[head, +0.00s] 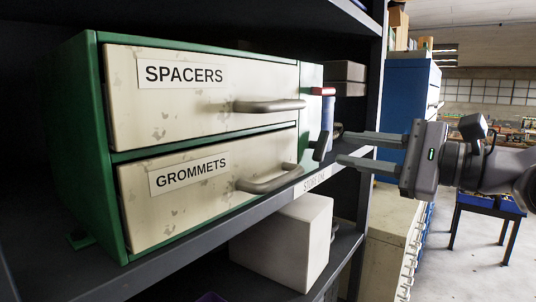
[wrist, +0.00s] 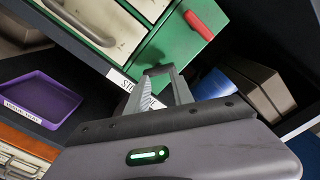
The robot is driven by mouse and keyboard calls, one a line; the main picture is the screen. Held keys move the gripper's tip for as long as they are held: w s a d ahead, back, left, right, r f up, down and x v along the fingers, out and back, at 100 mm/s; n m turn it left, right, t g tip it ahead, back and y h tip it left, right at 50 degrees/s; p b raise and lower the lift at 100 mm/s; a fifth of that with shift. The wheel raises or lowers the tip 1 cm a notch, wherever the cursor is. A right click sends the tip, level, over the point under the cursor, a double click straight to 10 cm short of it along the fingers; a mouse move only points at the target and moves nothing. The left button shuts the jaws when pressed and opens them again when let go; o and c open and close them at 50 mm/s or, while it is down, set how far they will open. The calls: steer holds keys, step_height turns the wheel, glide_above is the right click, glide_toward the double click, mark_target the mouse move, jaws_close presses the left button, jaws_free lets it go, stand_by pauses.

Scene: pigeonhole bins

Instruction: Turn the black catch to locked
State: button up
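The black catch (head: 320,146) is on the right-hand green end of the drawer cabinet (head: 89,140), beside the lower drawer. In the head view it looks slightly tilted from upright. In the wrist view the dark catch (wrist: 158,70) shows just beyond my fingertips, partly hidden by them. My gripper (head: 341,147) points left at the catch, with its two fingers apart and nothing visible held between them. The fingertips are close to the catch; I cannot tell whether they touch it. No lock marking is readable.
A red handle (head: 323,91) sits above the catch and also shows in the wrist view (wrist: 199,25). The SPACERS (head: 215,100) and GROMMETS (head: 195,190) drawers look closed. A white box (head: 290,240) stands below. Brown boxes (wrist: 255,85) and a purple tray (wrist: 40,98) are nearby.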

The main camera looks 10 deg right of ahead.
mark_target(318, 145)
steer(key=shift+w+a, duration=0.1)
steer(key=shift+x, duration=1.1)
steer(key=shift+f, duration=0.1)
jaws_close()
steer(key=shift+p, duration=0.3)
stand_by(0.7)
